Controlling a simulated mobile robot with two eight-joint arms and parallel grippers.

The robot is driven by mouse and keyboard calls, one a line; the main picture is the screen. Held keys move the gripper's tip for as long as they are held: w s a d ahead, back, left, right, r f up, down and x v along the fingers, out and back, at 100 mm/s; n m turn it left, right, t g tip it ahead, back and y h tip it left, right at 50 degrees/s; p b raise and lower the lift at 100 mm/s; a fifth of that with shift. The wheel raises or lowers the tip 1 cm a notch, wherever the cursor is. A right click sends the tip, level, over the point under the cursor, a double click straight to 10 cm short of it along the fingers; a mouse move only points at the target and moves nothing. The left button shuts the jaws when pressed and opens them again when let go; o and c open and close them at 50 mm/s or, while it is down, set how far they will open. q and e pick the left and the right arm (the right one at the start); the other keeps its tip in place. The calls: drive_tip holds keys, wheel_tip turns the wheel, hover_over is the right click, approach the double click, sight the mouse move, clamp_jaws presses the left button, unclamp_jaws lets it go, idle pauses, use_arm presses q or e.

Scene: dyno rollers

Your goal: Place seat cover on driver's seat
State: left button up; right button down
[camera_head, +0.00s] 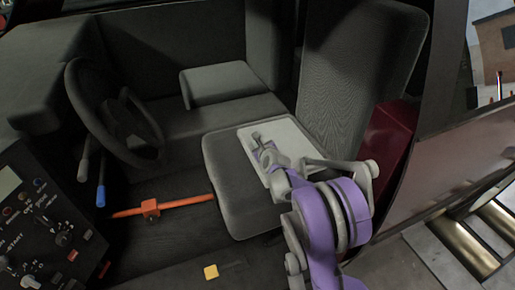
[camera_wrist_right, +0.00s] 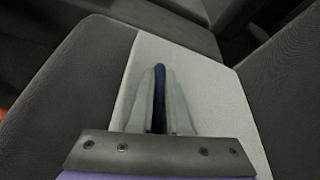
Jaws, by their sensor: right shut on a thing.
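The seat cover (camera_head: 291,139) is a flat, light grey panel lying on the cushion of the driver's seat (camera_head: 231,187). It covers the middle and back part of the cushion, near the backrest, and bare cushion shows to its left and front. My right gripper (camera_head: 257,139) is over the cover with its fingers close together. In the right wrist view the gripper (camera_wrist_right: 160,95) is shut, with a thin dark blue strip between the fingers. The pale cover (camera_wrist_right: 205,65) lies under and around them. The contact at the fingertips is hidden. My left gripper is not in view.
A steering wheel (camera_head: 112,115) stands at the left, with a control panel (camera_head: 45,225) below it. An orange bar (camera_head: 165,206) lies low before the seat. The passenger seat (camera_head: 225,83) is behind. The door opening and metal rollers (camera_head: 465,247) are at the right.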

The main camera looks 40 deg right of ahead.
wheel_tip(320, 180, down, 2)
drive_tip(key=shift+f, duration=0.15)
drive_tip(key=c, duration=0.9)
unclamp_jaws()
drive_tip(key=shift+o, duration=0.2)
